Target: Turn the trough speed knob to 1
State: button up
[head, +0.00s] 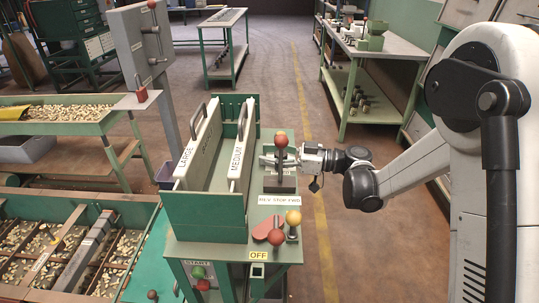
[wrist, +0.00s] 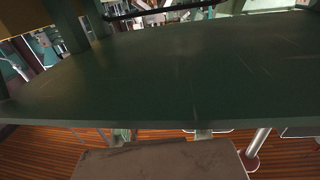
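I cannot pick out a trough speed knob or a scale with a 1 on it in either view. My gripper (head: 268,160) is at the right side of the green stand (head: 225,250), pointing left, beside the upright lever with a red ball (head: 281,140). The lever partly hides its fingertips, so I cannot tell whether they are open or touch anything. A "REV STOP FWD" label (head: 279,200) is below the lever.
Two white plates (head: 238,150), one marked MEDIUM, stand in the green box left of my gripper. Yellow-ball (head: 293,218) and red-ball (head: 276,237) levers stand at the front, near an OFF label (head: 258,255). Nut bins (head: 40,265) are at lower left. Floor is clear on the right.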

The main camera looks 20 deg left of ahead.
grip_shut()
jog(key=shift+g, duration=0.4)
jog(key=shift+s+d+n+g+h, duration=0.1)
jog(key=shift+s+n+g+h, duration=0.15)
jog(key=shift+n+g, duration=0.6)
jog(key=shift+s+d+n+g+h, duration=0.15)
jog(key=shift+n+g+h, duration=0.2)
jog(key=shift+n+g, duration=0.5)
jog(key=shift+a, duration=0.1)
grip_release()
jog(key=v, duration=1.2)
jog(key=shift+w, duration=0.2)
jog(key=shift+o, duration=0.3)
jog(key=shift+f, duration=0.1)
